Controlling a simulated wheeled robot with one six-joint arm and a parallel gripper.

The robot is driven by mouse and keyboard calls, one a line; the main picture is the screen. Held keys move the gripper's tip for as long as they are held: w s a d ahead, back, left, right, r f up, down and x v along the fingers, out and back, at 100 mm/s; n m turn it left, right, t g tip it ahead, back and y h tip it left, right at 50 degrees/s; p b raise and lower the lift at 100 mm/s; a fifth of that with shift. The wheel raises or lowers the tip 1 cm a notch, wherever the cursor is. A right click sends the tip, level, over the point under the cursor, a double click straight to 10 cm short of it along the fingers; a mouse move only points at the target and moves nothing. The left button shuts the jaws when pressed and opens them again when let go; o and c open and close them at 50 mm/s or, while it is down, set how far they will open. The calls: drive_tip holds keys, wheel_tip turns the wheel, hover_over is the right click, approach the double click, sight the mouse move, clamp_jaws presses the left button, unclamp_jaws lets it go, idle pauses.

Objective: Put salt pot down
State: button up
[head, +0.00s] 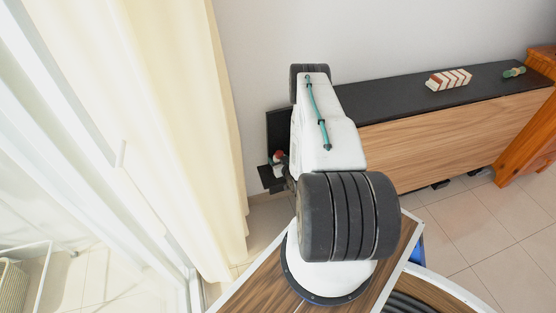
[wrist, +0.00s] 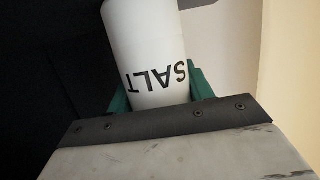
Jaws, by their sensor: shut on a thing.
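The salt pot (wrist: 150,50) is a white cylinder with the word SALT upside down in the wrist view. It stands between the green fingers of my gripper (wrist: 160,92), which is shut on it. The pot's far end is cut off by the top of the wrist view, so what it rests on, if anything, is hidden. In the head view my arm hides most of the gripper, and only a small red and white bit (head: 279,157) shows beside it, near the left end of the black-topped cabinet (head: 385,110).
On the cabinet top lie a red and white striped block (head: 448,79) and a small green and tan object (head: 514,72), with bare room to their left. A cream curtain (head: 190,110) hangs at left. An orange wooden piece (head: 530,135) stands at right.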

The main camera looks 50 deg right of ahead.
drive_tip(key=o, duration=1)
